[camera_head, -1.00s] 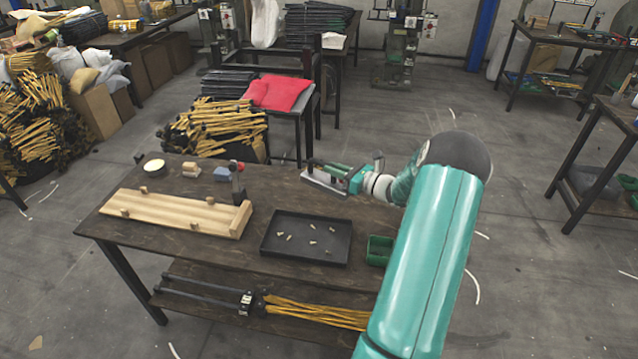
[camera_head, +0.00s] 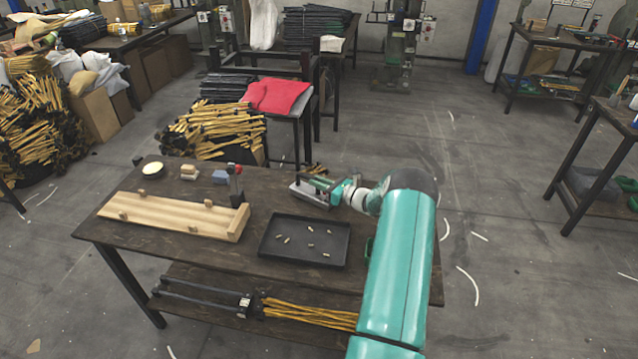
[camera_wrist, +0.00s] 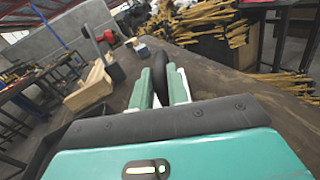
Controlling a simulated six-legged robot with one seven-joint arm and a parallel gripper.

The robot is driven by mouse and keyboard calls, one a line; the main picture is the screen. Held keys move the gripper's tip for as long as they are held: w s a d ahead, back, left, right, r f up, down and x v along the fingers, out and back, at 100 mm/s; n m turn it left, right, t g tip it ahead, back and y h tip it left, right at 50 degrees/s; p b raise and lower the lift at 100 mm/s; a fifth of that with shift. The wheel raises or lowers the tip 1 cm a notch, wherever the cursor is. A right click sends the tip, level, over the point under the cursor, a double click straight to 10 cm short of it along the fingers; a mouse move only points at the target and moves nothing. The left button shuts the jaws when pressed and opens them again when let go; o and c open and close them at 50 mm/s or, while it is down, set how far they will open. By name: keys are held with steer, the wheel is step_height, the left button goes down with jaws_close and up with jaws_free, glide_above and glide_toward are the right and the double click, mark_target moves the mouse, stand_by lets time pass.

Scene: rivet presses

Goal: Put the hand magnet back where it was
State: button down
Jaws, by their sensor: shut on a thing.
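My gripper (camera_head: 322,185) is shut on the hand magnet (camera_head: 308,196), at the back right of the workbench. The magnet shows a flat pale plate at the gripper's lower left. In the wrist view, its dark rounded handle (camera_wrist: 162,66) stands between the green fingers, with a pale strip beside the right finger. The magnet appears low over the bench top; I cannot tell whether it touches. The fingers hide part of it.
A black tray (camera_head: 340,258) with several small rivets lies in front of the gripper.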

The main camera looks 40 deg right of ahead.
steer(key=c, duration=1.3)
jaws_free()
steer(key=shift+c, duration=0.2)
